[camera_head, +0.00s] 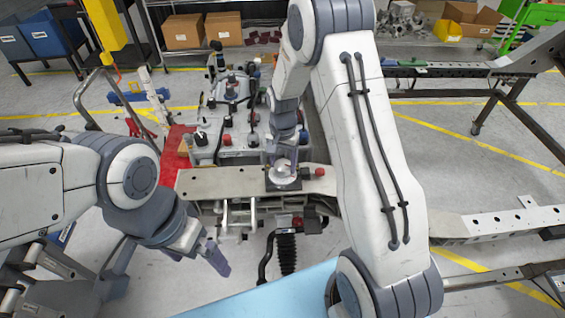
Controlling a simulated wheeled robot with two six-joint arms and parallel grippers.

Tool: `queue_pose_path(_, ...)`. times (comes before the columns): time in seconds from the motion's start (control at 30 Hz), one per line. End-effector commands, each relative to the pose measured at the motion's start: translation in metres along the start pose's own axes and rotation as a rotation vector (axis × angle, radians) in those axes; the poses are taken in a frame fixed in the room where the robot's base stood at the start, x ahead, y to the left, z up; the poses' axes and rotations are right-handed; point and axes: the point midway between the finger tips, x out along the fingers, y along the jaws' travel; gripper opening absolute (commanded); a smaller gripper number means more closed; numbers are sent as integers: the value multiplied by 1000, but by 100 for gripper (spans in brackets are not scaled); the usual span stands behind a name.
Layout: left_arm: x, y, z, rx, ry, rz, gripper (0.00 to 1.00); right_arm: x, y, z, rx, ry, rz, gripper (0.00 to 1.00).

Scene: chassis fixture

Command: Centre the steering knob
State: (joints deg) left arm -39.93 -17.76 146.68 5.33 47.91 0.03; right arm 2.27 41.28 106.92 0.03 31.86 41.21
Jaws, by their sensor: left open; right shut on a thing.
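The steering knob (282,168) is a small round silver piece on a dark base, on the beige beam of the chassis fixture (225,184). My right gripper (284,152) reaches down from above and is shut on the knob. My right arm covers part of the fixture behind it, and the fingertips are small and partly hidden. Which way the knob points is too small to tell. My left gripper (217,258) is open and empty, low in front and left of the beam, apart from the fixture.
A red knob (320,172) sits on the beam just right of the steering knob. Several levers and black knobs stand on the grey panel (235,125) behind. A black ribbed boot (287,254) hangs below the beam. A metal handrail (90,100) stands at left.

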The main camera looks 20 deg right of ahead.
Motion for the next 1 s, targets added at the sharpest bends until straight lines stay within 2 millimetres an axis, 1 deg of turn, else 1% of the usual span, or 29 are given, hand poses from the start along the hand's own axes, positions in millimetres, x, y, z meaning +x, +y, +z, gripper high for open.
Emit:
queue_pose_path(0.7, 2, 0, 0, 0, 0, 0, 99, -2, -1, -2, 677, 4, -5, 13)
queue_pose_path(1.0, 2, 0, 0, 0, 0, 0, 99, -2, -1, -2, 913, 4, -5, 13)
